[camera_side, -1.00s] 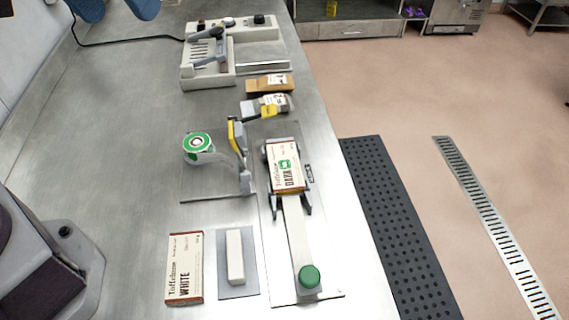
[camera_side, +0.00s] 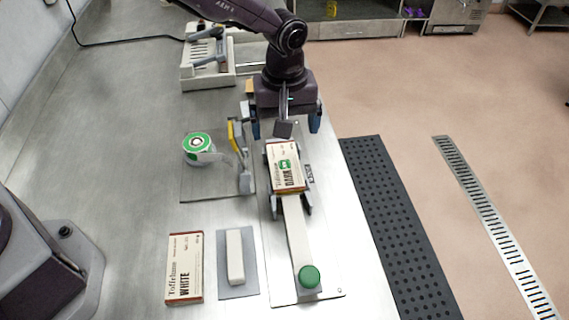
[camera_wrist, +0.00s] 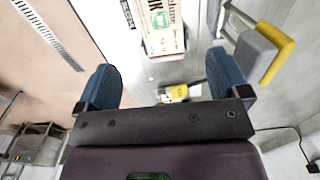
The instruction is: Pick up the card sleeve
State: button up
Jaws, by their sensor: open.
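One printed card sleeve, marked DARK (camera_side: 285,167), lies on the long metal fixture in the side view. Its end shows at the top of the wrist view (camera_wrist: 160,25). A second, marked WHITE (camera_side: 184,267), lies flat on the bench at the front left. My gripper (camera_side: 285,122) is open and points down, just behind the DARK sleeve and apart from it. In the wrist view its blue fingers (camera_wrist: 160,62) stand wide apart with nothing held. A small yellow-and-white labelled item (camera_wrist: 176,93) shows between them, hidden behind my gripper in the side view.
A green tape roll (camera_side: 198,146) and a yellow-and-grey upright lever (camera_side: 238,140) stand left of the fixture. A pale bar on a grey plate (camera_side: 237,290) lies beside the WHITE sleeve. A green knob (camera_side: 309,276) ends the fixture. A white machine (camera_side: 206,78) stands behind.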

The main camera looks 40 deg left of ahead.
aim_at(285, 163)
notch_tip(285, 163, down, 10)
jog(key=shift+s+r, duration=0.1)
jog(key=shift+r, duration=0.15)
jog(key=c, duration=1)
